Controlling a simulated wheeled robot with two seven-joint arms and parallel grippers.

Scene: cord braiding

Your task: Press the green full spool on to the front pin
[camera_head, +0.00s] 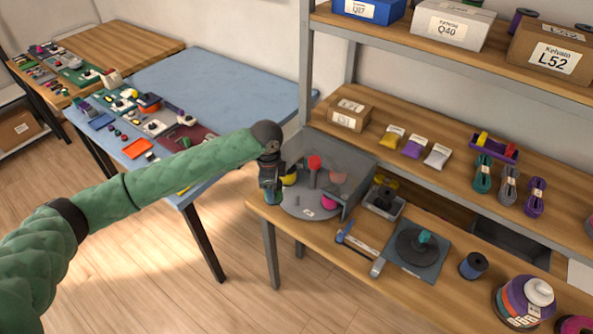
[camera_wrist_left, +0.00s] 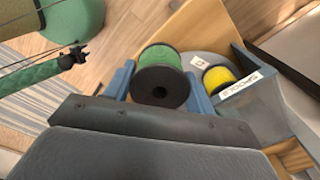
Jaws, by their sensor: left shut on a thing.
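My left gripper (camera_head: 270,190) is at the left edge of the round grey spool plate (camera_head: 307,213) on the bench. It is shut on the green full spool (camera_head: 270,198), which hangs below it. In the left wrist view the green spool (camera_wrist_left: 162,58) sits between the two blue fingers (camera_wrist_left: 160,90), its black flange facing the camera. The spool appears at the plate's edge; I cannot tell whether it touches anything. A yellow spool (camera_wrist_left: 219,78) stands on the plate beside it. I cannot make out the front pin clearly.
A grey-walled housing (camera_head: 352,172) backs the plate, which also carries red (camera_head: 315,162) and magenta (camera_head: 328,203) spools. To the right are a blue-handled tool (camera_head: 358,247), a braiding disc (camera_head: 421,247) and a dark-blue spool (camera_head: 473,265). Open floor lies left of the bench.

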